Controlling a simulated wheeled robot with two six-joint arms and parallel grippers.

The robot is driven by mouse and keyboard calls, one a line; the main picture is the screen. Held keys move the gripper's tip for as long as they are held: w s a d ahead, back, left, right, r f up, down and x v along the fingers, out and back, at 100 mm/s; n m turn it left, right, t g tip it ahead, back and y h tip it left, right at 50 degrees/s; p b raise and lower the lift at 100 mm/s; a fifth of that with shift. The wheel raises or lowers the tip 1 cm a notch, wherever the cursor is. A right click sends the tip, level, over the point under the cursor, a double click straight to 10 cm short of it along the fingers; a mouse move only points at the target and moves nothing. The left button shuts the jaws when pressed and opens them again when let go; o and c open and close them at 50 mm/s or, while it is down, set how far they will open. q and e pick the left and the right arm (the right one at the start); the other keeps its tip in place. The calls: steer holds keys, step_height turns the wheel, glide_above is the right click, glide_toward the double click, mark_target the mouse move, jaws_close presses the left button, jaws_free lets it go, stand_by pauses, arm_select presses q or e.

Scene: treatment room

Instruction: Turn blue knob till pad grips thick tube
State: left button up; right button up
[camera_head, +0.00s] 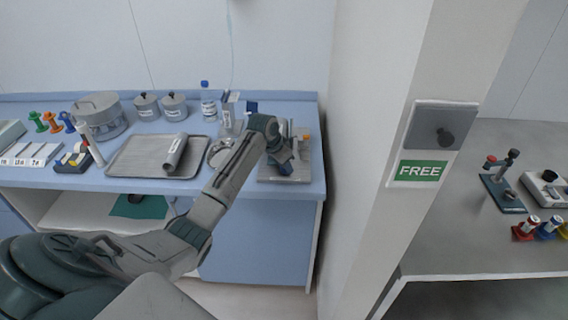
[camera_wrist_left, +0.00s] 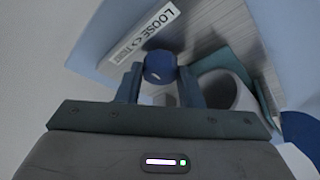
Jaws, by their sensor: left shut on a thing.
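My left gripper (camera_wrist_left: 160,88) is shut on the blue knob (camera_wrist_left: 160,66), with one finger on each side of it. A white label (camera_wrist_left: 144,32) reading LOOSE and TIGHT with a double arrow lies just beyond the knob. A pale thick tube (camera_wrist_left: 240,90) shows its round open end right of the gripper, partly hidden by the right finger. A teal part (camera_wrist_left: 236,64) lies beside the tube; I cannot tell whether a pad touches the tube. In the head view my left gripper (camera_head: 284,158) is over a metal board (camera_head: 290,178) at the counter's right end, and hides the knob.
A metal tray (camera_head: 130,158) with a grey labelled cylinder (camera_head: 175,151) lies left of my arm on the blue counter (camera_head: 230,188). Grey pots (camera_head: 147,107) and a bottle (camera_head: 208,106) stand behind. A wall with a FREE sign (camera_head: 419,171) rises at the right.

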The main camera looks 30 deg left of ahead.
arm_select(q)
steer(key=m+h, duration=0.1)
steer(key=m, duration=0.2)
steer(key=shift+w+a+g, duration=0.1)
steer(key=shift+g, duration=0.2)
steer(key=m+h, duration=0.1)
steer(key=m, duration=0.2)
steer(key=shift+w+m+g, duration=0.1)
steer(key=shift+m+g, duration=0.3)
steer(key=m+g+h+b, duration=0.1)
steer(key=m+b, duration=0.1)
steer(key=m, duration=0.1)
steer(key=shift+w+a+f+m, duration=0.1)
steer(key=shift+m, duration=0.2)
steer(key=m+g+b, duration=0.2)
steer(key=m, duration=0.2)
steer(key=shift+w+m+b, duration=0.1)
steer(key=shift+m+b, duration=0.2)
steer(key=shift+b, duration=0.05)
steer(key=shift+m+g+b, duration=0.4)
steer(key=shift+m+g, duration=0.1)
steer(key=shift+m, duration=0.6)
steer(key=shift+w+m+g, duration=0.1)
steer(key=shift+m+g, duration=0.3)
steer(key=shift+m, duration=0.7)
steer(key=o, duration=1)
